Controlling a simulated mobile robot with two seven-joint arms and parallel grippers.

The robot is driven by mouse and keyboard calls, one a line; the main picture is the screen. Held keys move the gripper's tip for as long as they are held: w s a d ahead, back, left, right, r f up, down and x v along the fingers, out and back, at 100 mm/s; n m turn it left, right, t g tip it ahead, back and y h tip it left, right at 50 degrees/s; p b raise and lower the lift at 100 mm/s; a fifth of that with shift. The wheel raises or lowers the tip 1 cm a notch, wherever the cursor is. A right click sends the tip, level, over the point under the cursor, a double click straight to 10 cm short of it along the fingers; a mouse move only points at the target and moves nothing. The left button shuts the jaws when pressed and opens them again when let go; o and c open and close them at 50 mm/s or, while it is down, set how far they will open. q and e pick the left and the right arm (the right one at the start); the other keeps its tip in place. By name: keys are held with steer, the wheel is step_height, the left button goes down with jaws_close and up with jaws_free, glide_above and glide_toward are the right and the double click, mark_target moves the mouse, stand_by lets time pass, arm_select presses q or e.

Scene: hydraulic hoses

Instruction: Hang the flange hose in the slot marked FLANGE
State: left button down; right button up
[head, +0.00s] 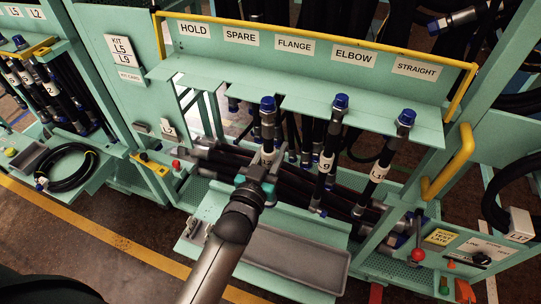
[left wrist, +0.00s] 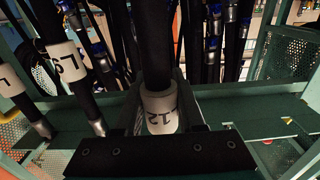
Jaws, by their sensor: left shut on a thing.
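The flange hose is the dark hose with a blue cap (head: 267,105) and a white L12 label, which reads clearly in the left wrist view (left wrist: 160,110). My left gripper (head: 262,172) is shut on it at the label and holds it roughly upright. Its capped top is at the front edge of the green rack shelf, below and a little left of the FLANGE sign (head: 294,45). A pale notch shows just right of the cap. I cannot tell whether the hose is in the slot or in front of it. My right gripper is not in view.
Two blue-capped hoses hang to the right, under ELBOW (head: 337,130) and STRAIGHT (head: 402,135). No hose hangs at the front under HOLD (head: 195,29) or SPARE (head: 241,36). A grey tray (head: 300,265) lies below. A yellow handle (head: 455,160) juts out at right.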

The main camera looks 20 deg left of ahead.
arm_select(q)
steer(key=w+b, duration=0.3)
steer(key=w, duration=0.3)
steer(key=shift+w, duration=0.2)
stand_by(0.4)
steer(key=shift+d+f, duration=0.1)
stand_by(0.4)
steer(key=shift+c, duration=2.2)
jaws_free()
steer(key=shift+f, duration=0.1)
steer(key=shift+s+f, duration=0.1)
steer(key=shift+s, duration=0.1)
steer(key=s, duration=1.5)
steer(key=shift+a, duration=0.25)
